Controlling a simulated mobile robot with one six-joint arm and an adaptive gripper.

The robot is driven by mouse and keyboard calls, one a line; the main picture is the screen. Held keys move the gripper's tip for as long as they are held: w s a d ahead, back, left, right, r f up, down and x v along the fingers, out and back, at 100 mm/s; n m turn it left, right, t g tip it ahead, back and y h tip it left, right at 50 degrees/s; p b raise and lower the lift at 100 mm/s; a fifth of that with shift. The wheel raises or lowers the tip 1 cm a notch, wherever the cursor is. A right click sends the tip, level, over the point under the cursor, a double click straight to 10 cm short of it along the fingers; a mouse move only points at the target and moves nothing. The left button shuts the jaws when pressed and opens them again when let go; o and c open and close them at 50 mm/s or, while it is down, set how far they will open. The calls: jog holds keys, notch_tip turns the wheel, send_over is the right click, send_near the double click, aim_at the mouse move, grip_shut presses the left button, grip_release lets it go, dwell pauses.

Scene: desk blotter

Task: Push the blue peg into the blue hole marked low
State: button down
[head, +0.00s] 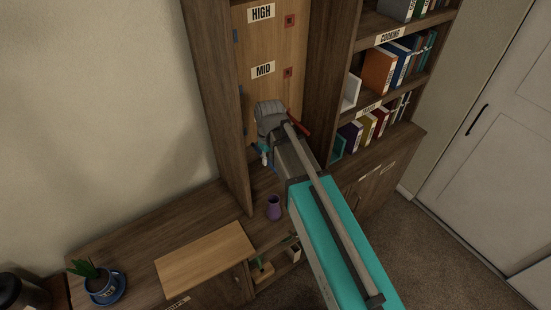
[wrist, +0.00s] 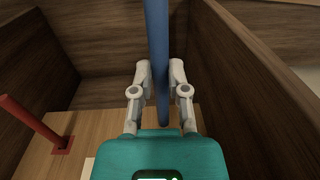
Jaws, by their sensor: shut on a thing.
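My gripper (wrist: 161,70) is shut on the long blue peg (wrist: 157,35) in the wrist view. The peg runs up and down the picture between the fingers, its lower end near the top of my gripper's teal body. In the head view my gripper (head: 264,152) is below the MID label (head: 263,70), in front of the upright wooden board (head: 263,45). The blue hole marked low and its label are not visible, so I cannot tell whether the peg touches it. A red peg (wrist: 28,118) stands in a red-rimmed hole (wrist: 62,145) at left.
Dark wooden side walls (head: 216,110) flank the board closely. A purple cup (head: 273,207) stands below my gripper. A bookshelf (head: 387,95) is at right, and a potted plant (head: 102,284) sits at lower left. A light wooden panel (head: 205,260) lies clear on the desk.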

aim_at(259, 150)
dwell(0.5)
jog(key=shift+w+a, duration=0.8)
jog(key=shift+w, duration=0.35)
jog(key=shift+w+a, duration=0.8)
jog(key=shift+w, duration=0.3)
jog(key=w+a, duration=0.4)
jog(key=w, duration=0.2)
dwell(4.2)
jog(key=c, duration=0.5)
grip_release()
jog(key=shift+c, duration=0.2)
